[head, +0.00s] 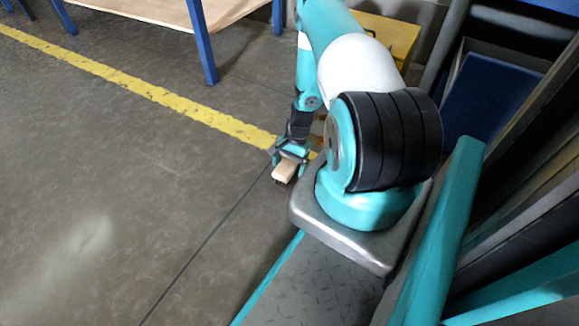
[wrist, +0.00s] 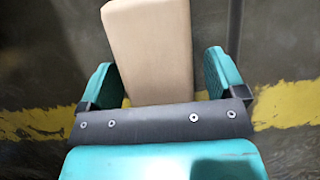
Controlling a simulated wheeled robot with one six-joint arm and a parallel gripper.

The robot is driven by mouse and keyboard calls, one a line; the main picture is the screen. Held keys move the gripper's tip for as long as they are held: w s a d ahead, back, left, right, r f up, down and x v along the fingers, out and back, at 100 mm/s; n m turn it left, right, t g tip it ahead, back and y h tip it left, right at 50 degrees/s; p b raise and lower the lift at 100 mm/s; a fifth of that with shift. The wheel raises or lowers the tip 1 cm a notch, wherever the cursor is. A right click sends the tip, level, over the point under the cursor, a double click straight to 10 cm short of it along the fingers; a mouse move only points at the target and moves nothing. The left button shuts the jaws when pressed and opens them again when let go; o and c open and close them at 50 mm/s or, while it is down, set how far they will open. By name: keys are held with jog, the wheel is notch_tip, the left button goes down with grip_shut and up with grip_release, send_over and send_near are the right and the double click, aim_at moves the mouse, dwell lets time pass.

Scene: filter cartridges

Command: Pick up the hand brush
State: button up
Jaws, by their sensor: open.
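The hand brush (head: 285,171) lies on the floor in the head view, with a pale wooden back and dark bristles at its near end. In the wrist view the brush's tan wooden back (wrist: 150,50) runs from the top edge down between my fingers. My gripper (head: 288,153) is at the brush, and in the wrist view my gripper (wrist: 165,80) is open with one teal finger on each side of it. A gap shows between the wood and the right finger; the left finger is closer to it. The brush's lower end is hidden behind my gripper's dark bar.
A yellow line (head: 150,92) runs across the grey concrete floor and passes by the brush. A table with blue legs (head: 202,40) stands at the back. A yellow object (head: 388,38) and dark shelving (head: 490,90) are at the right. The floor on the left is clear.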

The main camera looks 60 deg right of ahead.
aim_at(289, 161)
jog(key=c, duration=1.2)
jog(key=shift+r, duration=0.15)
notch_tip(289, 161, up, 20)
jog(key=p, duration=1.1)
jog(key=shift+r+p, duration=0.15)
jog(key=shift+p, duration=0.25)
